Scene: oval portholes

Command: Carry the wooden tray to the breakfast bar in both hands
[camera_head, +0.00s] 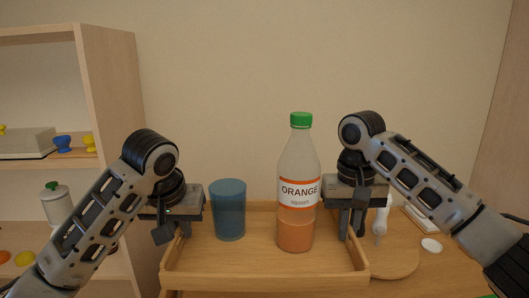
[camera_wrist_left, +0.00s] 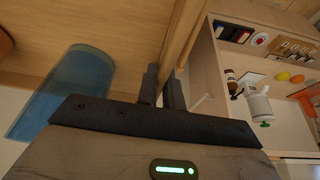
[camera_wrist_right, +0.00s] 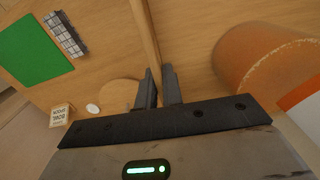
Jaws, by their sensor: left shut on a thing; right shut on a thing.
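The wooden tray (camera_head: 262,280) is in front of me in the head view, with a blue cup (camera_head: 229,210) and an orange squash bottle (camera_head: 297,200) with a green cap standing upright on it. My left gripper (camera_head: 174,232) is shut on the tray's left wall. In the left wrist view its fingers (camera_wrist_left: 165,88) close around the tray wall (camera_wrist_left: 182,40). My right gripper (camera_head: 352,228) is shut on the tray's right wall. In the right wrist view its fingers (camera_wrist_right: 159,88) close around that wall (camera_wrist_right: 146,30).
Right of the tray, a round wooden board (camera_head: 398,262) lies on a wooden surface near a white disc (camera_head: 431,245). A green mat (camera_wrist_right: 32,52) shows in the right wrist view.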

